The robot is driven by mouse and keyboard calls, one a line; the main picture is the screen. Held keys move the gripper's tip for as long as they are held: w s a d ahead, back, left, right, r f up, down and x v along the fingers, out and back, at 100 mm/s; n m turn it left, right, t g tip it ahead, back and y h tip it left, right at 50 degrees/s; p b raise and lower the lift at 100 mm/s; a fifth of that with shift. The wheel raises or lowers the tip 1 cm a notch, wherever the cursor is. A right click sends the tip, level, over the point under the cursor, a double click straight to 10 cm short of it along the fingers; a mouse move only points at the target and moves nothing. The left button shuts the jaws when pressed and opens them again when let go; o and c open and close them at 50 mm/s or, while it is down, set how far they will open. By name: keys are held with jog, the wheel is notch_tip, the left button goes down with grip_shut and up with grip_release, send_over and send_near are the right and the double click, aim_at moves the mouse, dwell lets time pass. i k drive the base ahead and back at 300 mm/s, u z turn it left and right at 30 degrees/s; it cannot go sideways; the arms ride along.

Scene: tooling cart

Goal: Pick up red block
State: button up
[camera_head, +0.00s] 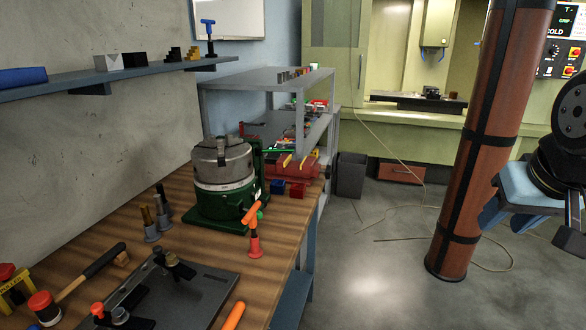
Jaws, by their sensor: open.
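A small red block (297,190) sits on the wooden workbench (183,240), near its right edge and far end. A small blue block (277,187) sits just to its left. A larger red object (287,169) lies close behind both blocks.
A green-based machine with a grey chuck (222,163) stands left of the blocks. An orange-handled tool (253,228) stands in front. A grey shelf rack (268,77) rises behind. A brown banded cylinder (490,130) is at right; grey floor (375,280) is open between.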

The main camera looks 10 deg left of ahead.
aim_at(298, 190)
jog(key=z, duration=0.1)
jog(key=i, duration=1.2)
jog(key=u, duration=1.45)
